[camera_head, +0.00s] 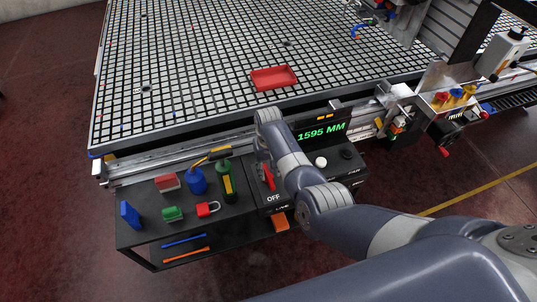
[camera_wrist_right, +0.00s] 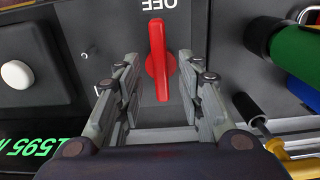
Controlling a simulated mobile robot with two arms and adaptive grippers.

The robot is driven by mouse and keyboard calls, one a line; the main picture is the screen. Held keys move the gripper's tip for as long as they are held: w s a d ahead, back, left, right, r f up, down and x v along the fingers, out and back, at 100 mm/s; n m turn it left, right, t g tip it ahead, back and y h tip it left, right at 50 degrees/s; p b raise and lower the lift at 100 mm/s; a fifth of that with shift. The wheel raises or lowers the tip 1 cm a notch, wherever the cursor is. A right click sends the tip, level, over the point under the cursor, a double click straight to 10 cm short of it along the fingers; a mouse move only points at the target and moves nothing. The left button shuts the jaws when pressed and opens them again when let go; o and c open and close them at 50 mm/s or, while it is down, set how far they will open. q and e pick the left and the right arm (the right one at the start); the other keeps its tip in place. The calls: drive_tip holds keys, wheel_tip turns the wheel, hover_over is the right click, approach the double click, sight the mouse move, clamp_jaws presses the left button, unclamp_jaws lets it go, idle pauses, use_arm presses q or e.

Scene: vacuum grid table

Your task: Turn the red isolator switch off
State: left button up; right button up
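The red isolator switch (camera_head: 267,177) is a long red handle on the dark control panel, beside the word OFF in the head view. In the right wrist view the red handle (camera_wrist_right: 158,62) points up toward the upside-down word OFF. My right gripper (camera_wrist_right: 158,75) is open, with one finger on each side of the handle and visible gaps on both sides. In the head view my right arm (camera_head: 290,160) reaches over the panel and hides part of it. My left gripper is not in view.
A green display (camera_head: 321,134) and white button (camera_head: 320,162) sit right. The grid table (camera_head: 200,60) with a red tray (camera_head: 274,77) lies behind.

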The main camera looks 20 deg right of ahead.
sight(269, 175)
wheel_tip(269, 175, up, 9)
idle(0.3)
drive_tip(key=shift+f, duration=0.1)
idle(0.4)
